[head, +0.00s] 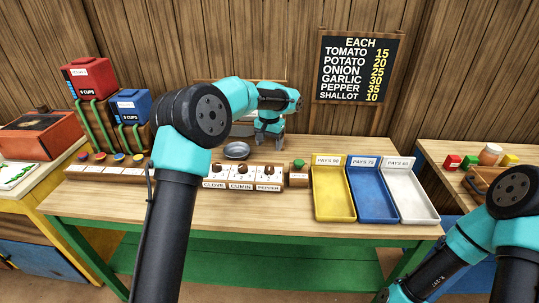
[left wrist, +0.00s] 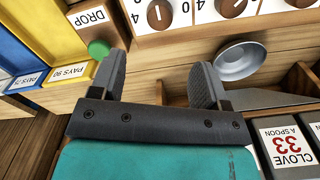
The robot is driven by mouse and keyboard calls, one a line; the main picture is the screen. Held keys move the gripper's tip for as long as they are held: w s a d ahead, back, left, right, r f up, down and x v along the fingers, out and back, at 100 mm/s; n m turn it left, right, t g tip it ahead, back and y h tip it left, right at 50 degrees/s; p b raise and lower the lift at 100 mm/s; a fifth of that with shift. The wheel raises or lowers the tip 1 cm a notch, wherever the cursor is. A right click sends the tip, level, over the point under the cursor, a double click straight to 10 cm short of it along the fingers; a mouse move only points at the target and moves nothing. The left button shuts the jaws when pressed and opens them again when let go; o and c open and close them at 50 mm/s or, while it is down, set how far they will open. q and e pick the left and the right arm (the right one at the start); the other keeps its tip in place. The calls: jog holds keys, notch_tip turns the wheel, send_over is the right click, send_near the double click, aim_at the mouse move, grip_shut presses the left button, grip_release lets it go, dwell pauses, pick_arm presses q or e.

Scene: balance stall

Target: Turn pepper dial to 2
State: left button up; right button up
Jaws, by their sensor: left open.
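The pepper dial (head: 268,173) is a brown knob on a white panel, at the right end of the row above the PEPPER label (head: 268,187). In the left wrist view the pepper dial (left wrist: 160,14) is at the top, beside the DROP label; its pointer's number is too small to read surely. The cumin dial (head: 243,170) sits to its left. My left gripper (head: 268,138) is open and empty, behind and above the dial row. In the left wrist view its fingers (left wrist: 156,78) are spread, apart from the dial. My right gripper is out of view.
The green DROP button (head: 299,163) stands right of the pepper dial, close to a finger's tip in the wrist picture. A metal bowl (head: 236,150) sits behind the dials. Yellow (head: 333,205), blue (head: 370,205) and white trays (head: 409,204) lie to the right. The front tabletop is clear.

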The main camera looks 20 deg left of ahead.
pick_arm(q)
notch_tip(320, 180, up, 6)
dwell(0.5)
